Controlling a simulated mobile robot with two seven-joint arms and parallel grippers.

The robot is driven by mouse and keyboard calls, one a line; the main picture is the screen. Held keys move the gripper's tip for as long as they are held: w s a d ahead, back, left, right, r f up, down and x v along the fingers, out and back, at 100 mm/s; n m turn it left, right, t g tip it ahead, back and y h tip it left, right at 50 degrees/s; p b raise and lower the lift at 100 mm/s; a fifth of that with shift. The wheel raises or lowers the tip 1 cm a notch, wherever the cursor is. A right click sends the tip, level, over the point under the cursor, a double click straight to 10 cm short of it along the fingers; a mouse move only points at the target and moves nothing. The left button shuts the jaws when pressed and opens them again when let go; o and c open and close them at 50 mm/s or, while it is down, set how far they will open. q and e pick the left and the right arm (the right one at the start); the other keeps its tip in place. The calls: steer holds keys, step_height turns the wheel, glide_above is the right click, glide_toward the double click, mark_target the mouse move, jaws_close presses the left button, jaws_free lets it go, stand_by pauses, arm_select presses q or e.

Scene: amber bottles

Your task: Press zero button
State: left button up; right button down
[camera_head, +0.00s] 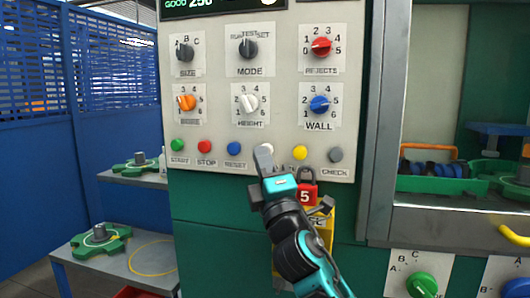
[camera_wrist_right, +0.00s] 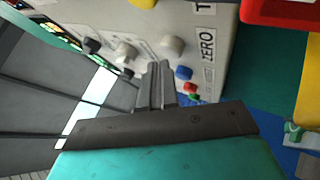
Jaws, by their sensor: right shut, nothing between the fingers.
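The zero button is the white-grey button (camera_head: 269,149) in the lower row of the control panel (camera_head: 214,132), between the blue and yellow buttons. In the right wrist view the white-grey button (camera_wrist_right: 173,46) sits beside the "ZERO" label (camera_wrist_right: 208,44). My right gripper (camera_head: 263,153) is shut and empty, its tips in front of the panel, overlapping the left part of the button and its label in the head view. In the right wrist view its fingertips (camera_wrist_right: 156,67) point at the panel near the button; I cannot tell if they touch it. My left gripper is not in view.
The blue RESET button (camera_head: 234,149) is to the left and the yellow button (camera_head: 300,153) to the right. A red padlock (camera_head: 307,189) hangs below the panel, near my right wrist. Knobs such as the white HEIGHT knob (camera_head: 249,103) stick out above.

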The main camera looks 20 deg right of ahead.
steer(key=shift+w+d, duration=0.3)
steer(key=shift+w, duration=0.1)
stand_by(1.0)
steer(key=shift+a, duration=0.1)
steer(key=shift+s+a, duration=0.4)
steer(key=shift+s, duration=0.3)
steer(key=s+a, duration=0.2)
steer(key=s+p, duration=0.1)
steer(key=s, duration=0.1)
steer(key=shift+s+a, duration=0.1)
steer(key=shift+a, duration=0.3)
stand_by(0.6)
